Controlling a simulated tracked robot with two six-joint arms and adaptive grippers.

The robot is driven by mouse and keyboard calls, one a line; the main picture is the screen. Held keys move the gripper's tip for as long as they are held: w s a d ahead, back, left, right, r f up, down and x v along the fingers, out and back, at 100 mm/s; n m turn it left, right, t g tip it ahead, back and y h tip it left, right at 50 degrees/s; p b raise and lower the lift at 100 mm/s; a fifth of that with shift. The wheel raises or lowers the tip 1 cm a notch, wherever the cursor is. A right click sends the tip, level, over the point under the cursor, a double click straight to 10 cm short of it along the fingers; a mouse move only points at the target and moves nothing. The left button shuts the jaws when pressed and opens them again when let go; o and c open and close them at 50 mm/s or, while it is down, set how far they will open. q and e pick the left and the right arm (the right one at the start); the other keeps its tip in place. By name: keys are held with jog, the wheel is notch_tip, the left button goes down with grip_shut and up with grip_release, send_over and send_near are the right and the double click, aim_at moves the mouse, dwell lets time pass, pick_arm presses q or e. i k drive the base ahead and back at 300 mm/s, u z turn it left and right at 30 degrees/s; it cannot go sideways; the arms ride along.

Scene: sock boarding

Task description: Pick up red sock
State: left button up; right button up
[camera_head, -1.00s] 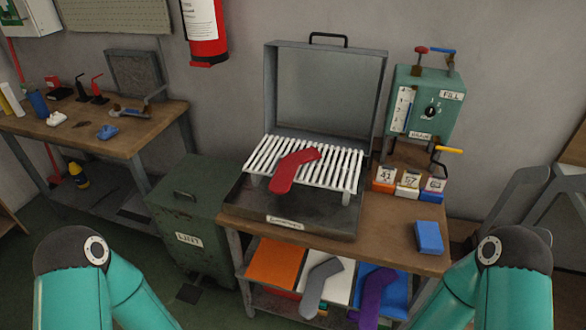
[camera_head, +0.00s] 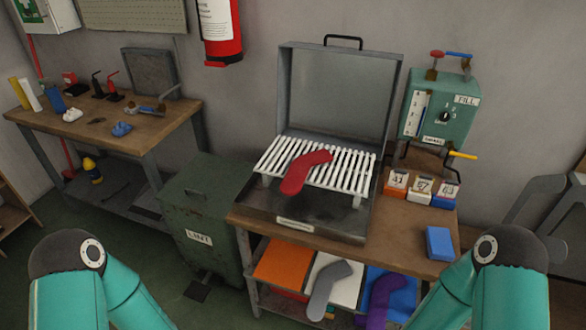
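The red sock (camera_head: 304,171) lies bent across the white slatted rack (camera_head: 345,176) inside the open metal case on the workbench. Its foot end points to the upper right and its other end hangs toward the front left of the rack. My two teal arms show at the lower left and lower right corners. Both grippers are outside the picture, so nothing shows of their fingers.
The case's lid (camera_head: 338,98) stands open behind the rack. A green control box (camera_head: 438,112), small numbered boxes and a blue block (camera_head: 439,243) are to the right. A grey sock (camera_head: 327,288) and a purple sock (camera_head: 381,298) lie below. A green bin (camera_head: 205,215) stands left.

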aim_at(292, 184)
jog(key=z, duration=1)
jog(key=i, duration=0.15)
jog(key=u, duration=2.55)
jog(key=k, duration=1.95)
jog(key=z, duration=1.65)
jog(key=i, duration=1.05)
jog(key=z, duration=0.05)
